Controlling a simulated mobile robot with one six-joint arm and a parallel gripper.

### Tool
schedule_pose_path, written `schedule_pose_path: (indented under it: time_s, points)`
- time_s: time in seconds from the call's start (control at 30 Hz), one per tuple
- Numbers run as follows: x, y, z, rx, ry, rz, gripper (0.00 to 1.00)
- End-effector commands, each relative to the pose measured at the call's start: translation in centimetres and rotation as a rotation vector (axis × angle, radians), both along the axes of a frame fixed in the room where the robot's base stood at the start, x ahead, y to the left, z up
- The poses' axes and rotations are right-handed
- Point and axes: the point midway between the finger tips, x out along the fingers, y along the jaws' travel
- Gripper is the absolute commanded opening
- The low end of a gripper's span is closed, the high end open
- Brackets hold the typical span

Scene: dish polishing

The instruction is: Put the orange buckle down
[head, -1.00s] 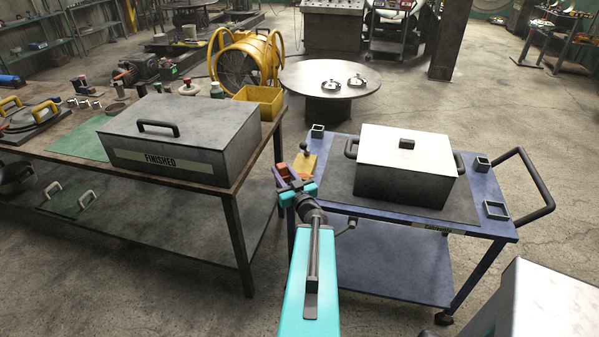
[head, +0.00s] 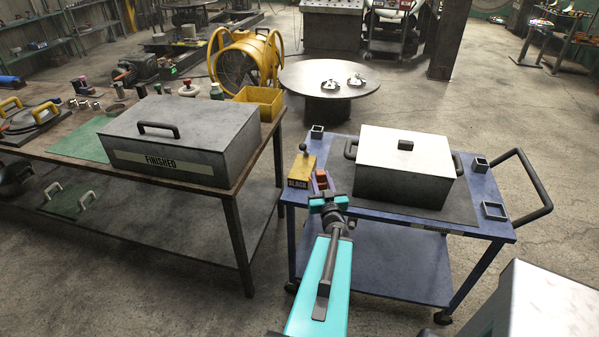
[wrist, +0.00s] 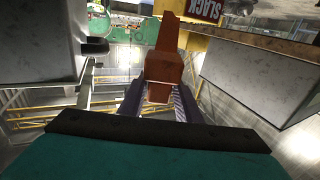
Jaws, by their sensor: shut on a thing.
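The orange buckle (wrist: 165,68) is between the two purple fingers of my gripper (wrist: 160,102) in the wrist view, and the gripper is shut on it. In the head view my gripper (head: 321,183) is at the left end of the blue cart (head: 340,205), just right of the yellow SLACK block (head: 301,170). The buckle shows there only as a small orange-red patch, largely hidden by the gripper. I cannot tell whether the buckle touches the cart top. The SLACK block also shows in the wrist view (wrist: 240,45), close to the buckle's right.
A grey lidded box (head: 405,165) stands on the cart's dark mat, right of my gripper. Square metal holders (head: 494,210) sit near the cart's corners. The workbench (head: 232,188) with the grey FINISHED box (head: 190,140) stands to the left, across a gap.

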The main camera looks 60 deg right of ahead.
Motion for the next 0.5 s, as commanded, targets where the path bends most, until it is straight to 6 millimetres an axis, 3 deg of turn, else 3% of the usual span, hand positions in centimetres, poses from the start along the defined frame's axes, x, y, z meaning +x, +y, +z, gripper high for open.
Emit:
schedule_pose_path:
  time_s: [0.5]
  points:
    - [2.5, -1.3, -0.6, -0.002, 0.000, 0.003, 0.05]
